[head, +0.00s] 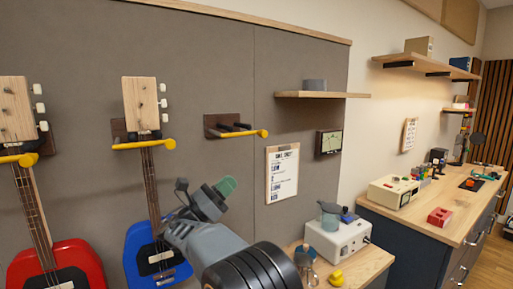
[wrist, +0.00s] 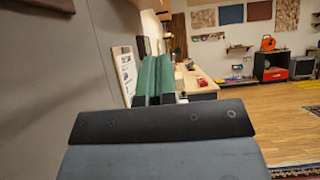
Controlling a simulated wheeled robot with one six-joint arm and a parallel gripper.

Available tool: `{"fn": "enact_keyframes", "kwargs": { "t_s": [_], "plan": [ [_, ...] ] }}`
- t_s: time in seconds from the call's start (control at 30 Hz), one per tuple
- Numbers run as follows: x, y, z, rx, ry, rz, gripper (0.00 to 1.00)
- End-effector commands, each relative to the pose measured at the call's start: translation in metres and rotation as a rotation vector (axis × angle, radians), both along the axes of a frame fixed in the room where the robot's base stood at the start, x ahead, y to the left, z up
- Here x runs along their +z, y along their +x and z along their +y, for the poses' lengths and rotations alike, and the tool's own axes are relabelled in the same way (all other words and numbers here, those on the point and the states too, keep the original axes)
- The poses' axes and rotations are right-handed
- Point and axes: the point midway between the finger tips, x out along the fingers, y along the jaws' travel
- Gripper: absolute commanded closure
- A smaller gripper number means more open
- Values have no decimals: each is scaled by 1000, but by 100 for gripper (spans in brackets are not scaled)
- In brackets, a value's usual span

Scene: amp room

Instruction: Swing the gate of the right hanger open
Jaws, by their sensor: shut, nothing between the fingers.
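The right hanger (head: 222,121) is a dark wood plate with dark prongs on the grey wall panel, with no guitar on it. Its yellow gate (head: 240,134) lies across the front of the prongs, with a round knob at the right end. My gripper (head: 226,187) has green fingertips and is below the right hanger, apart from it. In the wrist view the fingers (wrist: 153,80) are together with nothing between them. I cannot make out the gate in the wrist view.
A blue guitar (head: 146,258) hangs left of my gripper and a red guitar (head: 68,262) further left, both behind yellow gates. A shelf (head: 322,95) and a paper sheet (head: 282,174) are right of the hanger. A bench (head: 350,264) with a white device stands below.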

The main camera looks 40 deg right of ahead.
Motion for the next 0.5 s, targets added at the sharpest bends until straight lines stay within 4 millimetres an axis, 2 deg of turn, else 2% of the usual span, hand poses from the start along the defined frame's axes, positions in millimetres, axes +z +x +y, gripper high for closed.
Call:
{"fn": "enact_keyframes", "kwargs": {
  "t_s": [0.27, 0.5],
  "plan": [
    [7, -1, -9, -2, 1, -3, 100],
    [31, -4, -43, -2, 2, -2, 100]
  ]
}}
